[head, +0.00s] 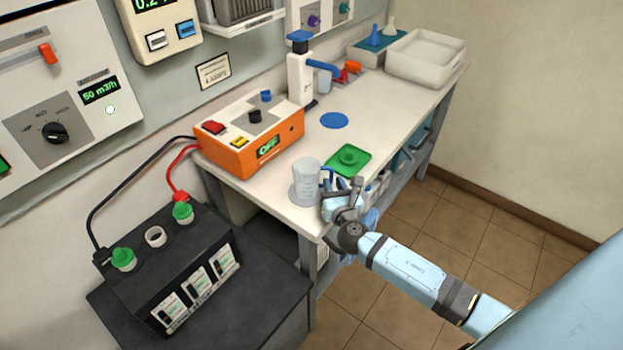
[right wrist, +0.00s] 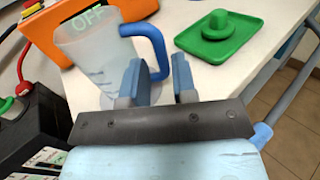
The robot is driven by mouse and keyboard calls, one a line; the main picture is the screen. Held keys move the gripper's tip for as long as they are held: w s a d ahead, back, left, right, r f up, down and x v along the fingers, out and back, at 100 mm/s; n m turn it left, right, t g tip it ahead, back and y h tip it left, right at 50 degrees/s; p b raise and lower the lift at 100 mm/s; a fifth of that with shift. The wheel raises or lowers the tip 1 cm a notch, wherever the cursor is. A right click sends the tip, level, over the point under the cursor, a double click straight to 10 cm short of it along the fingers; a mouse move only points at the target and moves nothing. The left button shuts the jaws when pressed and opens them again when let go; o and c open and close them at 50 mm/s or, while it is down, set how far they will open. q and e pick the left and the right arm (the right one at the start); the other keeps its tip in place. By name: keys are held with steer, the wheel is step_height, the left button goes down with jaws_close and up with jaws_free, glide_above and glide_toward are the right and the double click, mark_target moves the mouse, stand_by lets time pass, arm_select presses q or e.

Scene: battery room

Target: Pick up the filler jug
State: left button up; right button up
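The filler jug (head: 305,180) is a translucent pale grey cup with a blue handle. It stands upright on the bench near its front corner. In the right wrist view the jug (right wrist: 95,55) is at the upper left, with its handle (right wrist: 155,42) towards my fingers. My right gripper (head: 328,186) is beside the jug on its handle side. In the right wrist view its two blue fingers (right wrist: 161,80) are apart, with the handle's lower part just beyond the gap. I cannot tell whether they touch it. My left gripper is not in view.
An orange unit (head: 250,135) reading OFF stands behind the jug. A green tray (head: 348,161) with a green cap is to the right. A black battery (head: 175,270) with green caps is at lower left. A white bin (head: 425,58) stands at the far end.

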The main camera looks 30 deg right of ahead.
mark_target(332, 178)
steer(key=x, duration=0.5)
steer(key=shift+d, duration=0.1)
steer(key=shift+s+r, duration=0.1)
jaws_close()
step_height(332, 178, up, 20)
steer(key=p, duration=0.4)
stand_by(0.9)
